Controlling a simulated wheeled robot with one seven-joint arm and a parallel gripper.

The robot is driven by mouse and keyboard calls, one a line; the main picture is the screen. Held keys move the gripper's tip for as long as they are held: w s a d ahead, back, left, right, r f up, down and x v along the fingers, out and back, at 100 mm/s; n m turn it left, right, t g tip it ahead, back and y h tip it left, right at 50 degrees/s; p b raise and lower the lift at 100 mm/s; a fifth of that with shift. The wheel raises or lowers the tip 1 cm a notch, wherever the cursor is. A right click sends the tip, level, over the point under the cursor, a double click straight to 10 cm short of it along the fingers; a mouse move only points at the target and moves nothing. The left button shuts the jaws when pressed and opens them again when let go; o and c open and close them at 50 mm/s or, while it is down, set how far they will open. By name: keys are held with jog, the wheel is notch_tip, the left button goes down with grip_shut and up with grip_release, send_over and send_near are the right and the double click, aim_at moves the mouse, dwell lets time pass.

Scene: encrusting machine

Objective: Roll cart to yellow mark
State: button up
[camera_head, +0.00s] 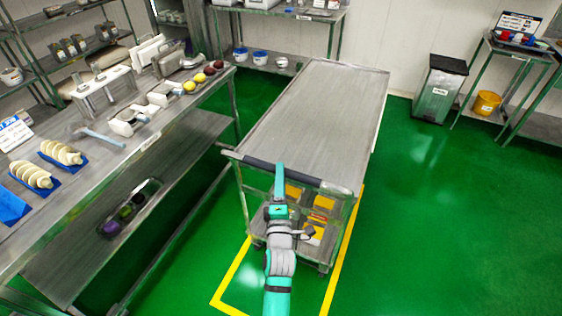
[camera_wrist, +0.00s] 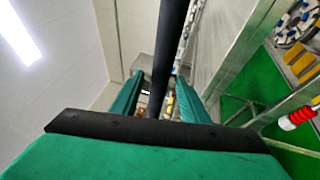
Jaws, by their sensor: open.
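The grey metal cart (camera_head: 318,110) stands in the middle of the head view, with a flat bare top and a black handle bar (camera_head: 318,181) along its near edge. A yellow mark (camera_head: 232,277) outlines a rectangle on the green floor; the cart's near end stands over part of it, and the rest of the outline extends toward me. My gripper (camera_head: 280,172) is at the handle bar. In the wrist view the bar (camera_wrist: 170,45) runs between my two open green fingers (camera_wrist: 160,95). Whether the fingers touch the bar cannot be told.
A long steel table (camera_head: 60,205) with food items and tools stands close on the cart's left. A bin (camera_head: 440,88), a yellow bucket (camera_head: 486,103) and a side table (camera_head: 510,50) stand at the right. A back table (camera_head: 290,12) is beyond the cart. Green floor (camera_head: 450,220) at right is clear.

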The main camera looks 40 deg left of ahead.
jog(key=x, duration=0.6)
jog(key=shift+c, duration=0.2)
grip_shut()
